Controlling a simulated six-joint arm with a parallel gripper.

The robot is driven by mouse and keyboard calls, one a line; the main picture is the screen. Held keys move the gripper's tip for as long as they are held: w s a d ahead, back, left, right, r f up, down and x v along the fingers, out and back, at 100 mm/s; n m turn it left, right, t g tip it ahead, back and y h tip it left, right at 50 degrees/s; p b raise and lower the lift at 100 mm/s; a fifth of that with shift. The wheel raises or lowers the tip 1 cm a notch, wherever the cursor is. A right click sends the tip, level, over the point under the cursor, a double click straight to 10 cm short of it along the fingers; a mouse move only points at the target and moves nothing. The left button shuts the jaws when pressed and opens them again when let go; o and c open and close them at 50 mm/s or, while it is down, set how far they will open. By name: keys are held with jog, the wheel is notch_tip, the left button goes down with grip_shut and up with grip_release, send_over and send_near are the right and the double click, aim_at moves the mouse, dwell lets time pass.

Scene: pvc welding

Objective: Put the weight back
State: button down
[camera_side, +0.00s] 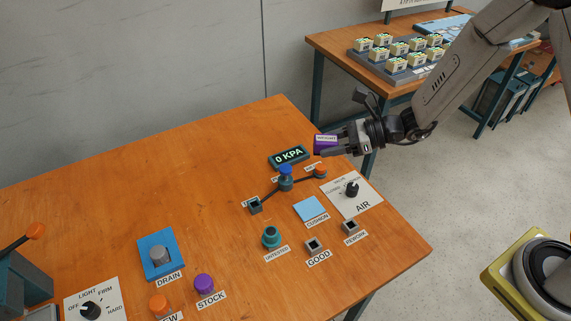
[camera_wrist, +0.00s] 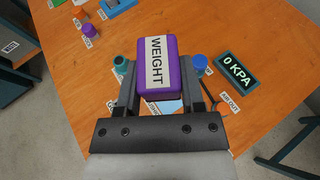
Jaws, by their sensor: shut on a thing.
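The weight is a purple block with a white label reading WEIGHT. It shows in the side view (camera_side: 325,142) and large in the wrist view (camera_wrist: 171,68). My gripper (camera_side: 330,147) is shut on it, one finger on each side in the wrist view (camera_wrist: 168,75). The weight is held in the air above the far right part of the table, near the 0 KPA display (camera_side: 289,156). The light blue cushion pad (camera_side: 311,208) lies flat on the table and looks bare; in the wrist view the weight and gripper partly hide it.
A blue-topped fitting (camera_side: 285,177) with side arms stands beside the display. The air panel (camera_side: 352,192), a teal untested holder (camera_side: 271,238), the good socket (camera_side: 314,246) and rework socket (camera_side: 351,227) are nearby. The drain block (camera_side: 159,254) and purple stock piece (camera_side: 204,284) are further left.

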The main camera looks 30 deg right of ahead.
jog(key=s+a+f+n+g, duration=0.3)
jog(key=s+a+n+g, duration=0.25)
jog(key=a, duration=0.35)
jog(key=s+a+f+n+g, duration=0.4)
jog(key=s+a+n+g, duration=0.1)
jog(key=a+g, duration=0.25)
send_over(233, 244)
jog(key=shift+y, duration=0.4)
jog(key=shift+s+d+f, duration=0.1)
jog(key=shift+s+f, duration=0.1)
jog(key=shift+f, duration=2.05)
jog(key=shift+s+d+f, duration=0.1)
jog(key=shift+s+f, duration=0.05)
jog(key=shift+f, duration=2.05)
jog(key=shift+w+a+f+t, duration=0.1)
jog(key=shift+f+t, duration=0.05)
jog(key=shift+t, duration=0.15)
jog(key=shift+w+f, duration=0.1)
jog(key=shift+f, duration=0.05)
jog(key=shift+a+f, duration=0.1)
jog(key=shift+f, duration=1.45)
jog(key=shift+f, duration=0.6)
